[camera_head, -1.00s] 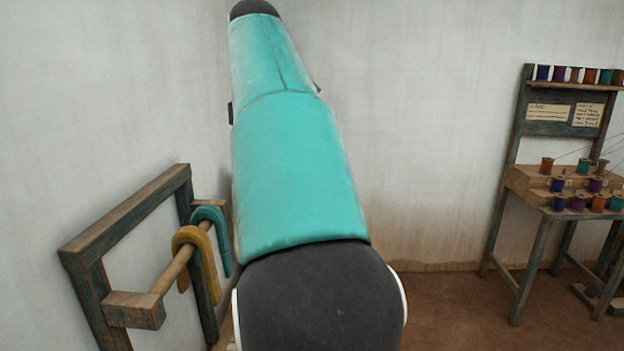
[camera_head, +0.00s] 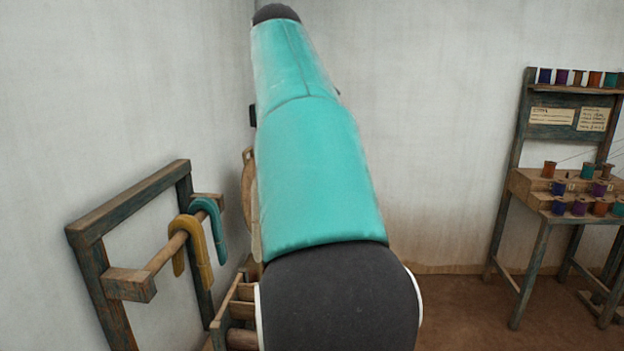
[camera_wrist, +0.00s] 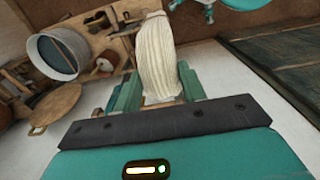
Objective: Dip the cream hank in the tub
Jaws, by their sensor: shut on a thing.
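The cream hank (camera_wrist: 157,50) shows in the wrist view as a bundle of pale strands. My gripper (camera_wrist: 157,88) is shut on it, with a teal finger on each side. A round grey tub (camera_wrist: 54,56) with a pale rim is at the upper left of the wrist view, apart from the hank. What is inside the tub is hard to tell. In the head view my own arm hides the gripper, the hank and the tub.
In the head view a wall rack (camera_head: 128,215) carries a yellow hank (camera_head: 192,250) and a teal hank (camera_head: 212,228) at left. A spool stand (camera_head: 545,185) is at right, with open floor (camera_head: 450,310) before it.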

